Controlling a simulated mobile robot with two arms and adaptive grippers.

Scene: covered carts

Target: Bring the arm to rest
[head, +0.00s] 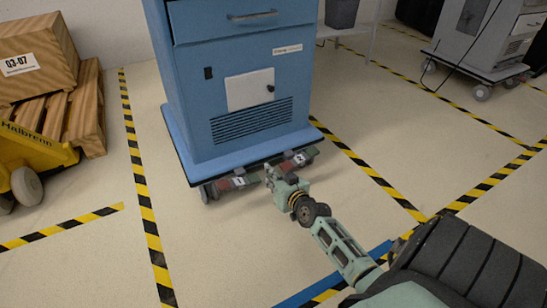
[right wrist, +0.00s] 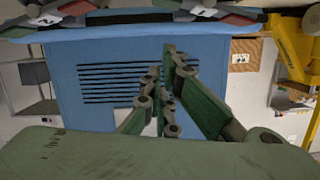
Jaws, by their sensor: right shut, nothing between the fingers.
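My right arm reaches in from the lower right in the head view. Its gripper (head: 272,178) is low in front of the blue cart (head: 240,80), close to the cart's lower front edge. In the right wrist view the green fingers (right wrist: 166,95) are closed together with nothing between them. The cart's louvred blue front shows behind them, upside down. Whether the fingertips touch the cart, I cannot tell. My left gripper does not show.
The cart stands on casters (head: 210,192) with red and grey numbered parts (head: 238,182) along its base. A yellow pallet jack (head: 35,150) and a wooden crate (head: 35,60) are at left. A grey cart (head: 480,35) stands at back right. Striped tape marks the open floor.

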